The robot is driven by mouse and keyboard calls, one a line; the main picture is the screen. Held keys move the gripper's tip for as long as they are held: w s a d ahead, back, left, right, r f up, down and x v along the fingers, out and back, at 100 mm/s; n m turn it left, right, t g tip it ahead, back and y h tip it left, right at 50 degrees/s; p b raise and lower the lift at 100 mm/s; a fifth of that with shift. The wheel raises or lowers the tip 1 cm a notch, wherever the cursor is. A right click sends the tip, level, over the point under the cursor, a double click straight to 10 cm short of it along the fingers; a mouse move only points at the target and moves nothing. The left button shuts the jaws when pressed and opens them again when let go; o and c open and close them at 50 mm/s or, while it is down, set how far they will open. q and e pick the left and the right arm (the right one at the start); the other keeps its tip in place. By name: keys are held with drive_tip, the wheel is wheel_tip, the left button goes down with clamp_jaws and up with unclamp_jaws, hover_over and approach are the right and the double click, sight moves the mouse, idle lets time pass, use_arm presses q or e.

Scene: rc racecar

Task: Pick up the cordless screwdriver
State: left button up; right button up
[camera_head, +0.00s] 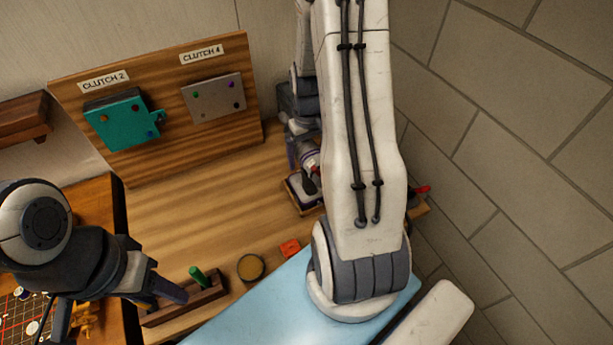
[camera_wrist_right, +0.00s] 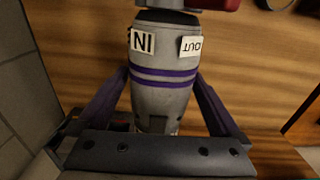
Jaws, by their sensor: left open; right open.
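The cordless screwdriver (camera_wrist_right: 163,98) has a grey body with purple bands and "IN" and "OUT" labels. In the right wrist view it lies between the two purple fingers of my right gripper (camera_wrist_right: 162,76), which is open around it; contact cannot be told. In the head view part of the screwdriver (camera_head: 310,160) shows above a small wooden-edged holder (camera_head: 301,206), mostly hidden by my right arm. My left gripper (camera_head: 118,312) is open at the lower left, apart from the screwdriver.
A wooden board with "CLUTCH 2" and "CLUTCH 4" labels holds a teal block (camera_head: 124,124) and a grey plate (camera_head: 213,98). A wooden rack with a green handle (camera_head: 199,277), a round tin (camera_head: 250,267), an orange piece (camera_head: 290,248) and a blue mat (camera_head: 250,315) are nearer. A tiled wall stands right.

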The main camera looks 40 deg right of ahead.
drive_tip(key=shift+f, duration=0.25)
idle(0.3)
clamp_jaws()
